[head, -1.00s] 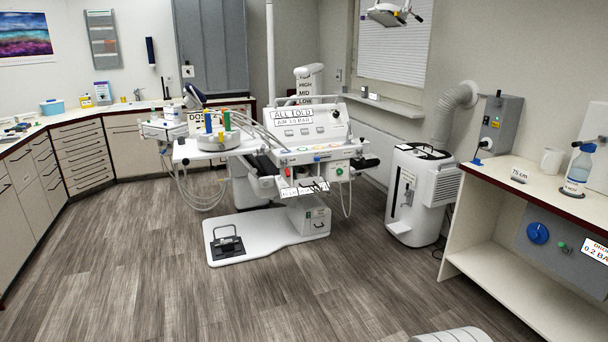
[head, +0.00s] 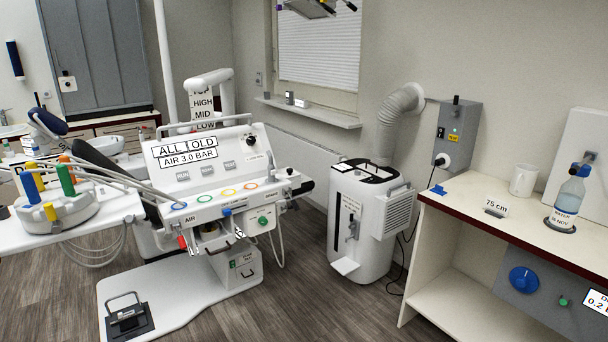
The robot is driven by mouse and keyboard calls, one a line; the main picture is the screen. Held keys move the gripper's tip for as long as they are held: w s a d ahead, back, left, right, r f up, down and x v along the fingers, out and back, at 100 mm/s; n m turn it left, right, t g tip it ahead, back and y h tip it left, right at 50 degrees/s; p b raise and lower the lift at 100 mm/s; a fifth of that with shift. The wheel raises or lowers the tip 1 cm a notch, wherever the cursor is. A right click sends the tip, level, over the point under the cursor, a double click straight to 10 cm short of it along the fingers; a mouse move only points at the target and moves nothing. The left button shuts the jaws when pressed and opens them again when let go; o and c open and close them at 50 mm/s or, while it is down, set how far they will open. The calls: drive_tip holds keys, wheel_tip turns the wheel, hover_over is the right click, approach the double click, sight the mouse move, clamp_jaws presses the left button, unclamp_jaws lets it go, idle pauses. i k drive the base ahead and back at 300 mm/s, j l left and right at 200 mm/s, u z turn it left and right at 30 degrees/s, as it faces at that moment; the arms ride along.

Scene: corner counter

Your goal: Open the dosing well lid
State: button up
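I cannot pick out a dosing well lid for certain. A round white holder (head: 52,215) with blue, green and yellow upright pieces sits on the tray at the left. My gripper is not in view.
A foot pedal (head: 126,316) lies on the unit's white base plate. A white wheeled machine (head: 371,215) with a hose stands right of centre. Wood floor between is clear.

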sight(288, 172)
drive_tip(key=i, duration=0.85)
drive_tip(key=i+u, duration=0.1)
drive_tip(key=i, duration=0.8)
drive_tip(key=i+l+u, duration=0.15)
drive_tip(key=i+u, duration=0.2)
drive_tip(key=i, duration=0.2)
drive_tip(key=i+l+u, duration=0.35)
drive_tip(key=i, duration=0.15)
drive_tip(key=i+l+u, duration=0.35)
drive_tip(key=i+l, duration=0.05)
drive_tip(key=i, duration=0.05)
